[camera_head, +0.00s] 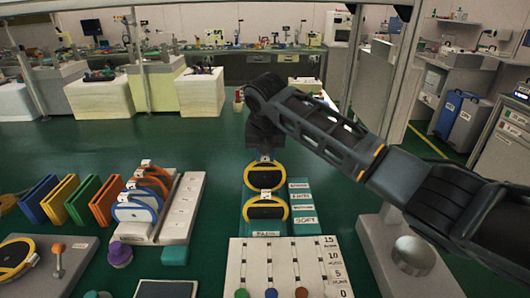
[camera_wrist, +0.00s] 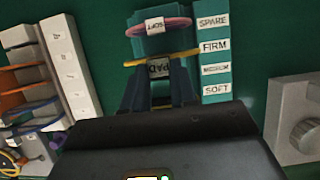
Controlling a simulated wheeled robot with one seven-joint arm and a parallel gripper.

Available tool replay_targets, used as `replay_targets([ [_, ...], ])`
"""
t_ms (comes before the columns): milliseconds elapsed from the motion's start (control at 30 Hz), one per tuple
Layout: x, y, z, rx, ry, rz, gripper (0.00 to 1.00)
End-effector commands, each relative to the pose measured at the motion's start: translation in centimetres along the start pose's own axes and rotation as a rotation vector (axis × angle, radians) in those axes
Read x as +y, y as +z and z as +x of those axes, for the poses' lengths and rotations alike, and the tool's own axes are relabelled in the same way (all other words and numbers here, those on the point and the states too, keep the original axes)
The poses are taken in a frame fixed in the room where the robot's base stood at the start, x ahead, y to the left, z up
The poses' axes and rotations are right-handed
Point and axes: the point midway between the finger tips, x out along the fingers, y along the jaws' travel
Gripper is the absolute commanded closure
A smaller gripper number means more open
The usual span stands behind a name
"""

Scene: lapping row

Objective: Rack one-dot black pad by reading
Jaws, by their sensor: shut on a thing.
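My gripper (camera_head: 264,150) is at the top edge of a yellow-rimmed black pad (camera_head: 264,177) and shut on it. In the wrist view, my gripper's fingers (camera_wrist: 158,88) reach to a yellow rim (camera_wrist: 160,61) above a partly hidden "PAD" label. A second yellow-rimmed black pad (camera_head: 266,207) stands nearer in the head view. The teal rack (camera_head: 301,230) has row labels SPARE, FIRM, MEDIUM and SOFT (camera_wrist: 217,89). A pink-rimmed piece (camera_wrist: 158,27) tagged SOFT stands near SPARE. I cannot read any dots on the pads. Whether the held pad touches the rack is hidden.
A white scale board (camera_head: 283,265) with coloured knobs lies in front of the rack. To the left are a rack of blue and orange rings (camera_head: 145,205) and several coloured panels (camera_head: 85,199).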

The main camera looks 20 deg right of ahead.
Motion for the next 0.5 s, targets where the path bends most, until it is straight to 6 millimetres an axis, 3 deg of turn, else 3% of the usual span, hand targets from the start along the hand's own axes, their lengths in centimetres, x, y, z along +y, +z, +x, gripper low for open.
replay_targets([
  [500,0.01,-0.47,1.15,0.000,0.000,0.000,1.00],
])
